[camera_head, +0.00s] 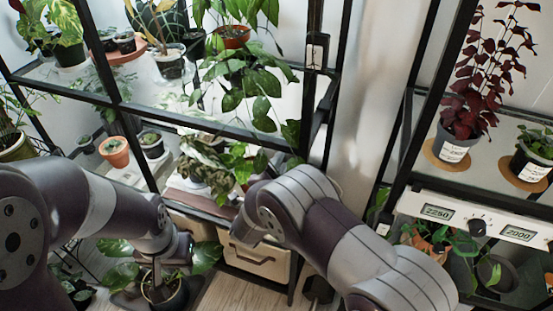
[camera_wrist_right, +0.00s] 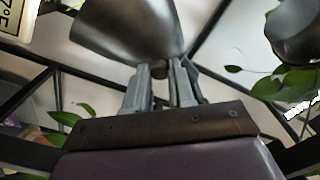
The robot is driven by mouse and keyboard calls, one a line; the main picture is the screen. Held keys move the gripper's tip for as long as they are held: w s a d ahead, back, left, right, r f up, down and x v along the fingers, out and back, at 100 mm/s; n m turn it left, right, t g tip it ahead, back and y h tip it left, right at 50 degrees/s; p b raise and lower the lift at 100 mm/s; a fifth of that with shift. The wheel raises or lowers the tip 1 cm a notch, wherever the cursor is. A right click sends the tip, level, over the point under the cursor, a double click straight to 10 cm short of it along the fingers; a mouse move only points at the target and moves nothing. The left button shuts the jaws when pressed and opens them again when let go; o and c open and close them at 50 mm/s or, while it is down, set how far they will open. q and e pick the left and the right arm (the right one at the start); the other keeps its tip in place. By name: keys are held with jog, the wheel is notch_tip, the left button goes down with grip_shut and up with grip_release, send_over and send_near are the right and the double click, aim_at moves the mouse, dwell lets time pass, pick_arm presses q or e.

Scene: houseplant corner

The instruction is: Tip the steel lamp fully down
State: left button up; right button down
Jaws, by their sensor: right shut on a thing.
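The steel lamp (camera_wrist_right: 125,28) shows in the right wrist view as a smooth grey metal shade, wide at the left and narrowing toward the fingers. My right gripper (camera_wrist_right: 164,72) is shut on a small part at the shade's lower edge. The fingers hide most of that part. The right gripper does not show in the head view, where only the arm's links are seen. My left gripper (camera_head: 160,262) is low at the left in the head view, close above a potted plant (camera_head: 165,292). Its fingers are too dark and small to read.
A second dark rounded metal thing (camera_wrist_right: 297,35) is at the wrist view's upper right. In the head view, the right rack has a white panel (camera_head: 455,212) with two displays and a knob. Plants fill both racks.

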jog(key=shift+s+d+f+n, duration=0.1)
jog(key=shift+d+f+n, duration=0.1)
jog(key=shift+n, duration=0.1)
jog(key=c, duration=1)
grip_release()
jog(key=shift+r, duration=0.1)
jog(key=shift+o, duration=0.2)
jog(key=p+v, duration=0.1)
jog(key=v, duration=1.1)
jog(key=shift+s, duration=0.35)
